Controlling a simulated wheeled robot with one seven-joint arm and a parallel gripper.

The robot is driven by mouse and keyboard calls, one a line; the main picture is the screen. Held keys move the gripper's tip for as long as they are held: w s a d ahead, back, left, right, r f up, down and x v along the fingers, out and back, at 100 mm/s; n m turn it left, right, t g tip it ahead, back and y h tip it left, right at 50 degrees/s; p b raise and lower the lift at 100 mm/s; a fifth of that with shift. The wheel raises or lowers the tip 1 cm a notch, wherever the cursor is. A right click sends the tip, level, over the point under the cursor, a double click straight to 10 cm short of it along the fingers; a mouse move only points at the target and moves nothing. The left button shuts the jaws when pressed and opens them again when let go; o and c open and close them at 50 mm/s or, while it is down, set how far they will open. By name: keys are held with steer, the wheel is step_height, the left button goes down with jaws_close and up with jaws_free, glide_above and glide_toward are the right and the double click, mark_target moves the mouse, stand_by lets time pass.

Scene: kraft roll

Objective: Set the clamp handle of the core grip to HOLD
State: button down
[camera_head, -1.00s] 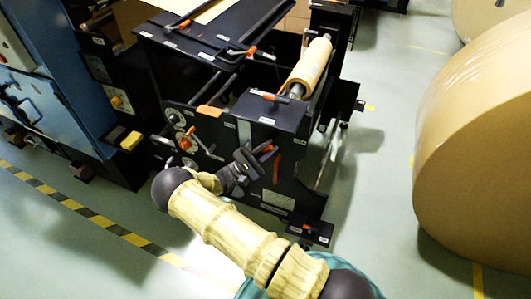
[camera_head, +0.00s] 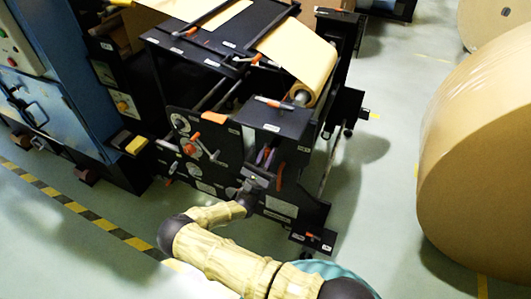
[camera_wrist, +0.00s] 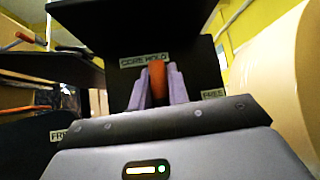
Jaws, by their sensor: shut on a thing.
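The core grip's clamp handle (camera_wrist: 157,82) is orange and stands nearly upright in the wrist view, just below the CORE and HOLD lettering (camera_wrist: 145,60). A FREE label (camera_wrist: 213,94) sits lower right on the same dark panel. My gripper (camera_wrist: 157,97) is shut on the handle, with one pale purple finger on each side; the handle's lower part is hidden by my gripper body. In the head view my gripper (camera_head: 263,160) is at the front face of the black stand, and the handle there is hard to make out.
The black machine (camera_head: 215,85) carries a kraft roll (camera_head: 325,92) and several other orange-tipped levers. A blue cabinet (camera_head: 60,75) stands left. A huge kraft roll (camera_head: 485,170) stands right. Open floor (camera_head: 375,200) lies between that roll and the machine.

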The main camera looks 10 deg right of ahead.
steer(key=shift+a+r+n, duration=0.25)
steer(key=shift+n, duration=0.05)
steer(key=c, duration=1.3)
jaws_free()
steer(key=shift+a, duration=0.1)
steer(key=shift+c, duration=0.2)
steer(key=shift+f, duration=0.1)
steer(key=shift+d, duration=0.2)
steer(key=shift+f, duration=0.1)
